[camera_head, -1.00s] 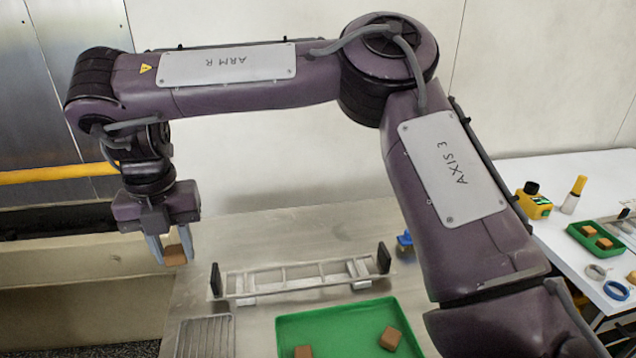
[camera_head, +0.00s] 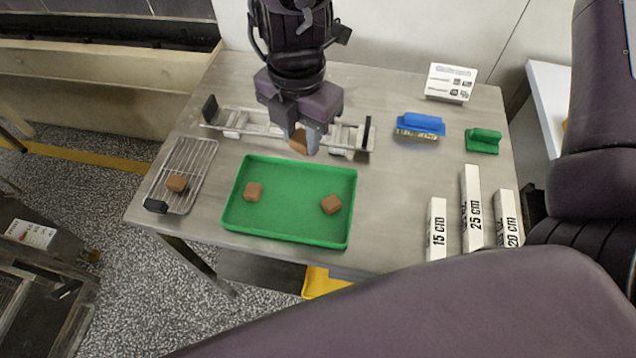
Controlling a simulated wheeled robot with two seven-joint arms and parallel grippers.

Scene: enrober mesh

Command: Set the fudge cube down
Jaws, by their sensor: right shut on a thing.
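My right gripper (camera_head: 304,140) is shut on a brown fudge cube (camera_head: 299,143), partly hidden between the fingers. It holds the cube in front of the metal ladder-like frame (camera_head: 262,124), near the back edge of the green tray. Two more fudge cubes, a left one (camera_head: 254,191) and a right one (camera_head: 331,204), lie apart in the green tray (camera_head: 290,168). Another fudge cube (camera_head: 176,183) sits on the wire rack (camera_head: 194,165) at the table's left. My left gripper is not in view.
A blue-handled block (camera_head: 420,123), a green-handled block (camera_head: 484,140) and a white sign (camera_head: 451,82) stand at the right back of the steel table (camera_head: 398,190). The tray's middle is clear.

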